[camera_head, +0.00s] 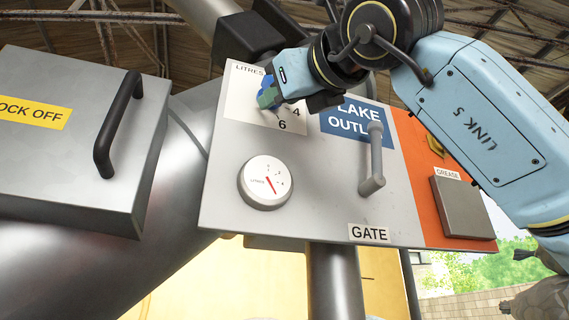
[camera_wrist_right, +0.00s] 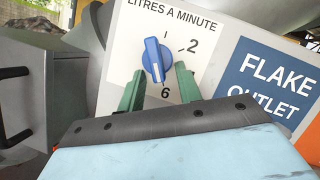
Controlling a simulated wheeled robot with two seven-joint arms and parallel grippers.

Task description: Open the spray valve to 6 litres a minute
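The 2 and 6 show; the 4 is hidden there by a finger but shows in the head view. My right gripper (camera_wrist_right: 159,72) is open, its green fingers either side of the knob's lower part. In the head view the gripper (camera_head: 269,97) largely covers the knob. My left gripper is out of view.
Below the plate is a round gauge (camera_head: 265,183) with a red needle. Right of it stands the grey gate lever (camera_head: 373,165), under a blue "FLAKE OUTLET" sign (camera_head: 356,124). A grey box with a black handle (camera_head: 118,122) stands left. A grease box (camera_head: 462,208) is at right.

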